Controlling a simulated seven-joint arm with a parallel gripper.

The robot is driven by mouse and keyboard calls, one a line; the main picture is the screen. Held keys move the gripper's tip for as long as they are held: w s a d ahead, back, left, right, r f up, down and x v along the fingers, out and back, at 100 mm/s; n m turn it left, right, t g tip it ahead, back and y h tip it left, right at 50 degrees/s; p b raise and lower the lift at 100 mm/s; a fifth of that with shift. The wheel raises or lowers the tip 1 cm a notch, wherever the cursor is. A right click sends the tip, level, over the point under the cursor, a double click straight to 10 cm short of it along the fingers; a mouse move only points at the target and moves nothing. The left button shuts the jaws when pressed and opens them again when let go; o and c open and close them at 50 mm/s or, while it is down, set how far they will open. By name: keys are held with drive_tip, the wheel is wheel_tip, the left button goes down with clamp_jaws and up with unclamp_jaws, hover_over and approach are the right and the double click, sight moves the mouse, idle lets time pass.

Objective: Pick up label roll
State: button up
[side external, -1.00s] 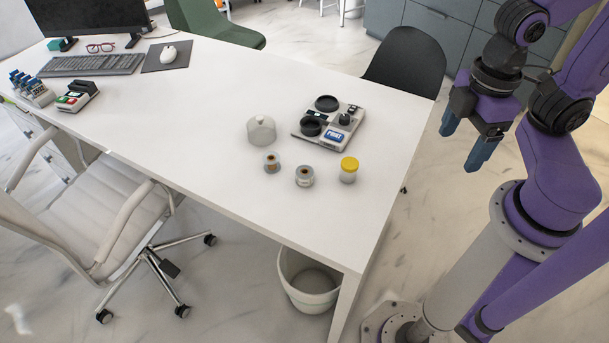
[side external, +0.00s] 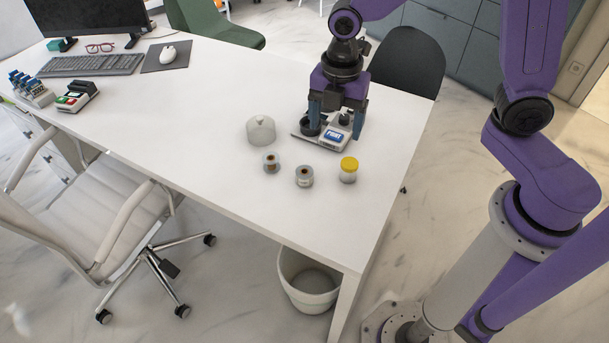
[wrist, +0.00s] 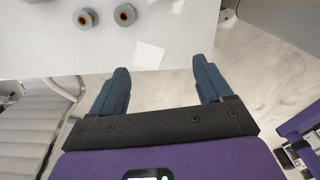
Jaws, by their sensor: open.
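Two small spool-like rolls with brown centres stand on the white table, one at left (side external: 271,162) and one at right (side external: 304,176). They also show near the top of the wrist view, as a left roll (wrist: 85,18) and a right roll (wrist: 125,14). I cannot tell which is the label roll. My gripper (side external: 336,125) is open and empty, fingers pointing down, in front of the grey device in the side view and apart from both rolls. In the wrist view my gripper (wrist: 162,68) has its blue fingers wide apart.
The grey device (side external: 308,142) with a blue label is partly hidden behind my gripper. A yellow-lidded jar (side external: 348,171) stands right of the rolls, a translucent domed container (side external: 261,131) behind them. A bin (side external: 308,283) stands below.

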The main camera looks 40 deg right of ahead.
drive_tip(key=w+f+n, duration=0.5)
drive_tip(key=w, duration=0.4)
hover_over(304, 171)
drive_tip(key=f, duration=1.1)
drive_tip(key=shift+s+d+f, duration=0.1)
drive_tip(key=shift+s+d, duration=0.05)
drive_tip(key=shift+d, duration=0.1)
drive_tip(key=shift+a+f, duration=0.2)
drive_tip(key=shift+f, duration=2.9)
drive_tip(key=c, duration=1.1)
drive_tip(key=shift+c, duration=0.2)
drive_tip(key=shift+r, duration=0.15)
